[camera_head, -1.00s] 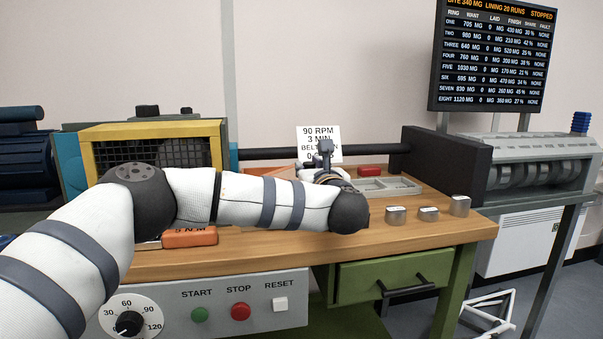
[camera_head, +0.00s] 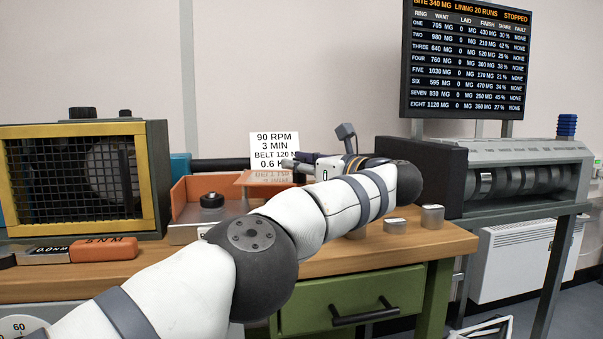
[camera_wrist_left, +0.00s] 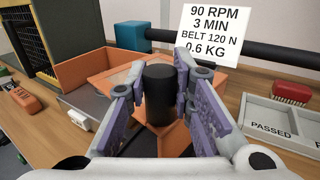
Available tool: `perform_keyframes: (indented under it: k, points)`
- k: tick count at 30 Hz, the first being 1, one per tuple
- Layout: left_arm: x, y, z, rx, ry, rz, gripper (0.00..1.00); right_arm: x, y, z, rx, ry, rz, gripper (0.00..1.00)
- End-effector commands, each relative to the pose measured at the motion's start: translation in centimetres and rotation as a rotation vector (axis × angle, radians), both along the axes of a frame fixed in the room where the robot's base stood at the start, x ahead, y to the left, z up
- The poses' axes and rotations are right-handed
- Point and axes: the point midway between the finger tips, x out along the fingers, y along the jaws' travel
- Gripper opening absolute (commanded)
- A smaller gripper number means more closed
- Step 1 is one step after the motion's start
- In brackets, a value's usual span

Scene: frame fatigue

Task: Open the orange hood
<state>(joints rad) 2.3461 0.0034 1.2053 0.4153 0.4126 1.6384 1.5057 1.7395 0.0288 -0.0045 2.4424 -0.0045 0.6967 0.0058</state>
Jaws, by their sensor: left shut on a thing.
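The orange hood shows in the head view as an orange panel (camera_head: 262,178) beside an orange-walled bay, partly hidden by my arm. In the left wrist view its see-through orange sheet (camera_wrist_left: 108,80) is tilted behind the fingers. My left gripper (camera_head: 290,166) is at the hood's right side in the head view. In the left wrist view the left gripper (camera_wrist_left: 160,92) is shut around an upright black cylindrical handle (camera_wrist_left: 158,98), with orange surfaces behind and below it. How the handle joins the hood is hidden. My right gripper is out of view.
A yellow-framed mesh box (camera_head: 80,178) stands at the left. An orange tool (camera_head: 103,247) lies before it. A white sign (camera_head: 274,146) and a dark bar stand behind. A "PASSED" tray (camera_wrist_left: 268,120) and red brush (camera_wrist_left: 292,88) sit right. Metal cups (camera_head: 432,216) stand near the bench's right end.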

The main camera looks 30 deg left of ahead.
Motion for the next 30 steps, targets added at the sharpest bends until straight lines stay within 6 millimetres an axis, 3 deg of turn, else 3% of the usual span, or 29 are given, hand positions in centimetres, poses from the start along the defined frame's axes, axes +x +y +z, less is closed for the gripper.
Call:
perform_keyframes:
  k: [15,16,18,26,30]
  points:
    - [-0.2,0.0,-0.2,-0.008,0.002,0.014,0.0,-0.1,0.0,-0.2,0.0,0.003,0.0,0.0]
    - [-0.2,0.0,-0.2,-0.008,0.002,0.014,0.28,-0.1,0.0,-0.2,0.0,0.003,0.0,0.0]
    - [-0.2,0.0,-0.2,-0.008,0.002,0.013,0.43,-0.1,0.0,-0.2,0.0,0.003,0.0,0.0]
    - [-0.2,0.0,0.0,-0.005,0.0,0.013,0.43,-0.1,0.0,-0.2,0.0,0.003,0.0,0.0]
    - [-0.5,-1.3,0.0,-0.005,0.0,0.009,0.43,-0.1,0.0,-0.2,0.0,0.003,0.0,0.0]
